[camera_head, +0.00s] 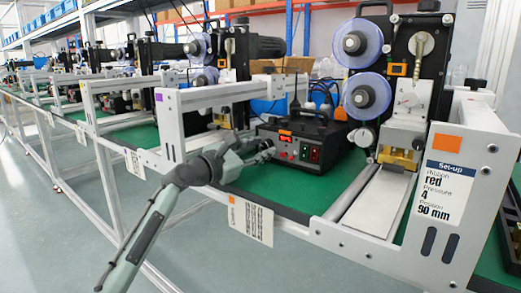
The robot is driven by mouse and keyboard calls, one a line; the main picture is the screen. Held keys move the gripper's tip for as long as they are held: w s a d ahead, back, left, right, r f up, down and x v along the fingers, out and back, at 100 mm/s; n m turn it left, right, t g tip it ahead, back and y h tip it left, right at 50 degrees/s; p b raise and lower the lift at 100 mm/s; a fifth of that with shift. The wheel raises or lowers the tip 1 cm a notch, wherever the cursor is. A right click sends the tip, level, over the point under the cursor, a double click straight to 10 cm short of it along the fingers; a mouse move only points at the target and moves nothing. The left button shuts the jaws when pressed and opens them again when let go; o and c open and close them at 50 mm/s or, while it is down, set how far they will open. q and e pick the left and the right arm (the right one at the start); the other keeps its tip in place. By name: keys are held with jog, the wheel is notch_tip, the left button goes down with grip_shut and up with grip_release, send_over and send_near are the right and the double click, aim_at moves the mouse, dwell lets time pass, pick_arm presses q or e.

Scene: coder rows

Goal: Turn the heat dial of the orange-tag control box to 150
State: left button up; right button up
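The orange-tag control box (326,146) is black and sits on the green bench top under the white machine frame. Its orange tag (285,133) is on the upper left of the front panel. A lit red switch (314,154) and a green part show on the right of the panel. My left gripper (268,151) is at the left end of the front panel, very close to it. I cannot tell whether it touches the panel or how far its fingers are apart. The heat dial and its reading cannot be made out. My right gripper is not in view.
A white frame post (456,205) with an orange tag and a set-up sign stands at the right. A white beam (205,97) runs above and left of the box. A hanging label sheet (250,220) is below the bench edge. More machines line the bench to the left.

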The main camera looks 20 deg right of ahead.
pick_arm(q)
jog(key=shift+w+d, duration=0.15)
jog(key=shift+d, duration=0.1)
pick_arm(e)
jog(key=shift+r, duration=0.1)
pick_arm(q)
grip_shut()
jog(key=shift+m, duration=0.3)
jog(key=shift+m+p, duration=0.95)
jog(key=shift+m, duration=0.25)
jog(key=shift+m+p, duration=0.3)
jog(key=shift+m, duration=1.6)
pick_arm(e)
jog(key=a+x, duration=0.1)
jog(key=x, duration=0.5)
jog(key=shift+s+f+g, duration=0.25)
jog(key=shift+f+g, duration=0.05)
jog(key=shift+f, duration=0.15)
